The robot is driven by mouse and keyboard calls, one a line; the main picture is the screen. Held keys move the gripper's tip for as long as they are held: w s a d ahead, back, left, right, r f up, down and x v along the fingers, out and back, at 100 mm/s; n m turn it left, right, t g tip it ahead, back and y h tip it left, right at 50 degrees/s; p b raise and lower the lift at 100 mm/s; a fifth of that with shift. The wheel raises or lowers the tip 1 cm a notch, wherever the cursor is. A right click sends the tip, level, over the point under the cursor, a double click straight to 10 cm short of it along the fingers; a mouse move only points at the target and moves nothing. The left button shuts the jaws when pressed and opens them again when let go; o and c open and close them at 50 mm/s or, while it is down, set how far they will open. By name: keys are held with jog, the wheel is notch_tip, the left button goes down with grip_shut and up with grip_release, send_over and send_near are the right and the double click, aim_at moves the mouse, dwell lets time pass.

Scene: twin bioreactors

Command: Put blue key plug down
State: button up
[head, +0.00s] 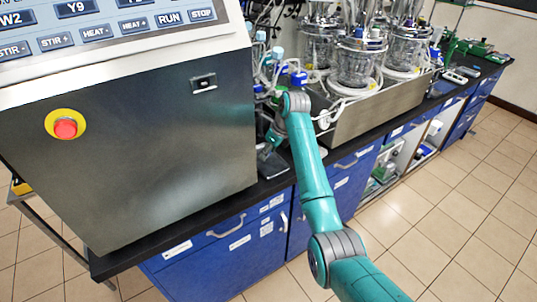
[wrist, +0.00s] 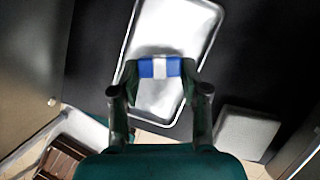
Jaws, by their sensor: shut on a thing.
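The blue key plug (wrist: 147,69), blue with a white band across its middle, is between the fingertips of my gripper (wrist: 160,70) in the wrist view. My gripper is shut on it. Below it in the wrist view lies a shiny metal tray (wrist: 176,25) with a raised rim, on the black bench top. The plug shows over the tray's inner area; I cannot tell whether it touches the tray. In the head view, my gripper end is low by the control cabinet's right side, and the plug cannot be made out there.
The large metal control cabinet (head: 150,140) with a red button (head: 65,128) stands close on the left. Glass bioreactor vessels (head: 357,65) with tubing stand on a metal base (head: 375,110) to the right. A grey block (wrist: 245,133) lies near the tray.

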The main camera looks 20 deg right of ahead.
jog(key=shift+f, duration=0.85)
jog(key=shift+f, duration=0.15)
jog(key=o, duration=1.1)
jog(key=v, duration=1.2)
jog(key=shift+r, duration=0.2)
